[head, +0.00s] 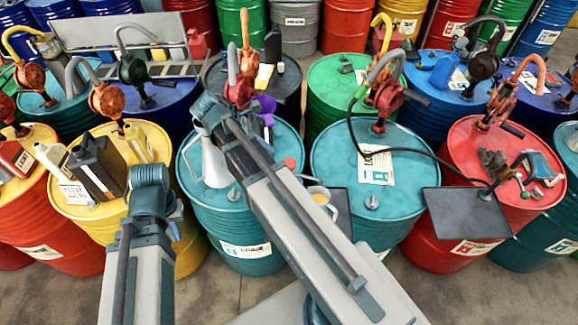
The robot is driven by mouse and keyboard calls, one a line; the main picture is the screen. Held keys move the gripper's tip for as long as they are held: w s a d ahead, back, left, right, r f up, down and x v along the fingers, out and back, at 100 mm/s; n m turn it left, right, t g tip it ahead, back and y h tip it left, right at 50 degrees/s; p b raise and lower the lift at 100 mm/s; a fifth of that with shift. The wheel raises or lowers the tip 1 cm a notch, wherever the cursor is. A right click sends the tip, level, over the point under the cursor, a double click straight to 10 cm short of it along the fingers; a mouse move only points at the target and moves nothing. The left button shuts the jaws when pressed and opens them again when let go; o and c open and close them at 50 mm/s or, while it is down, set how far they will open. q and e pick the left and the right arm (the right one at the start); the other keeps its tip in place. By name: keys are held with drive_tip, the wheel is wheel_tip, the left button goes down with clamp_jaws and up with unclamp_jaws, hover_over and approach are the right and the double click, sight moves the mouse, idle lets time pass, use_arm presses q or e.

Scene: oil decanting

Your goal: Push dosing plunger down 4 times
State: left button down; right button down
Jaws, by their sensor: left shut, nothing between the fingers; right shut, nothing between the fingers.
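I cannot tell for certain which part is the dosing plunger. My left gripper (151,176) is shut and empty, lower left, in front of the yellow drum (88,205). The wrists hide most of the fingers of both. My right arm covers part of the teal drum top.
A dark can (97,167) stands on the yellow drum. A red pump (384,97) tops the right teal drum (345,160). A dark plate (466,214) fronts the red drum (440,245).

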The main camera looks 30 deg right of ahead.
sight(289, 162)
drive_tip(key=shift+f, duration=0.1)
idle(0.3)
drive_tip(key=b+x, duration=0.5)
drive_tip(key=x, duration=0.1)
drive_tip(key=shift+s+d+f, duration=0.1)
drive_tip(key=shift+d+f, duration=0.15)
drive_tip(key=shift+d, duration=0.05)
drive_tip(key=a+b, duration=0.1)
drive_tip(key=w+a+f, duration=0.1)
drive_tip(key=a, duration=0.1)
drive_tip(key=shift+f+b, duration=0.15)
drive_tip(key=shift+b, duration=0.2)
idle(0.6)
